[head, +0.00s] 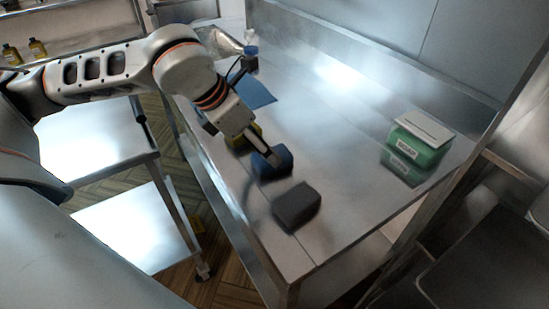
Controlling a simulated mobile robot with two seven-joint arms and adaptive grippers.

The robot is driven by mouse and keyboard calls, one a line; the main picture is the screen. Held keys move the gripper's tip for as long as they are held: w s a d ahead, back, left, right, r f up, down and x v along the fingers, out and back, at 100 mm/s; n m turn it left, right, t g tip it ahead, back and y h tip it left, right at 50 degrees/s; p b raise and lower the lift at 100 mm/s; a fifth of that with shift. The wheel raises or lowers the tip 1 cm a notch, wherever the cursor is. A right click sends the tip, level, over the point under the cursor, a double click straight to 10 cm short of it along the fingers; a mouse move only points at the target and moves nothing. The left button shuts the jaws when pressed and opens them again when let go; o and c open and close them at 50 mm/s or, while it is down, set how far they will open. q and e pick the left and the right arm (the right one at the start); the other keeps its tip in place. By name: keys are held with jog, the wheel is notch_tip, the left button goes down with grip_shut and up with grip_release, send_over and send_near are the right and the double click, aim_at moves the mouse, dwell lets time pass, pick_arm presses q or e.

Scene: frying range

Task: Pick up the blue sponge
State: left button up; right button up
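The blue sponge (283,169) is a dark blue block on the steel table, in the middle of the head view. My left gripper (273,158) comes down from the upper left, and its fingertips overlap the top of the sponge. I see one finger clearly; the far finger is hidden or merges with the sponge, so I cannot tell whether the gripper is closed on it. I also cannot tell whether the sponge touches the table. My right gripper is not in view.
A dark grey block (297,206) sits just in front of the blue sponge. A yellow block (240,142) is partly hidden behind my gripper. A blue cloth (256,92) lies farther back. A green box (418,150) stands at right. The table (345,150) between is clear.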

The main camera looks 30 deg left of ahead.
pick_arm(q)
jog(key=x, duration=0.5)
jog(key=shift+s+d+f, duration=0.1)
jog(key=shift+d, duration=0.15)
jog(key=c, duration=1)
